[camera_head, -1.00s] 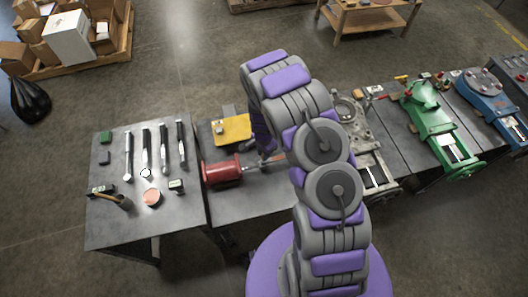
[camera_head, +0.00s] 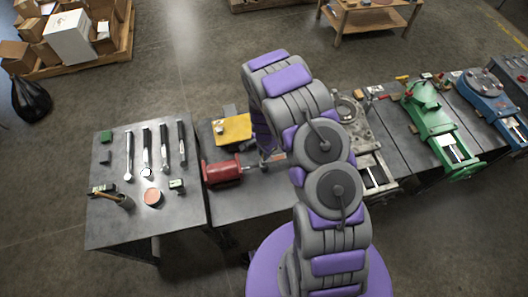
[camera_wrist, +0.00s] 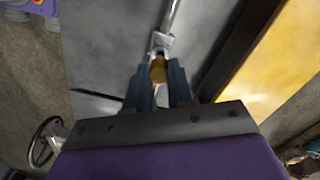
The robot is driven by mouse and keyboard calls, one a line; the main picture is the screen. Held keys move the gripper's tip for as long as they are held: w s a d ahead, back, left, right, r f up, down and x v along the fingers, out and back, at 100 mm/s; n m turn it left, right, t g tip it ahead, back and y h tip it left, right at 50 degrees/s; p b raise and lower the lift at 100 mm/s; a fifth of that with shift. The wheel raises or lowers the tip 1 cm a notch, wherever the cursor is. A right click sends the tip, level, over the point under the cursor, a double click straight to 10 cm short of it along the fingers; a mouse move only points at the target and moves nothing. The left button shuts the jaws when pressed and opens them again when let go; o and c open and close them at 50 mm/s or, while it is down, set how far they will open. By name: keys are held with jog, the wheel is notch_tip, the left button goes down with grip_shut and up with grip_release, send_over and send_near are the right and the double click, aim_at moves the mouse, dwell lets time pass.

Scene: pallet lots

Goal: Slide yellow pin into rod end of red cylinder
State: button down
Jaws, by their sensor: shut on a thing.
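The red cylinder (camera_head: 222,171) lies on the dark bench top, with its rod pointing right toward my arm. The bright rod and its rod end (camera_wrist: 161,42) show in the wrist view, just beyond my fingertips. My gripper (camera_wrist: 158,82) is shut on the yellow pin (camera_wrist: 158,69), whose round yellow end shows between the two dark fingers. The pin is right at the rod end in the picture; I cannot tell whether it is in the hole. In the head view my arm hides the gripper and pin.
A left table (camera_head: 125,230) holds several wrenches and small items. A green vise (camera_head: 432,110) stands to the right.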

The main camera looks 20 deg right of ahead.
jog(key=shift+f+b, duration=0.45)
jog(key=shift+f, duration=0.95)
jog(key=c, duration=0.9)
grip_release()
notch_tip(320, 180, up, 17)
jog(key=p, duration=0.2)
jog(key=shift+w, duration=0.15)
jog(key=shift+d+r, duration=0.1)
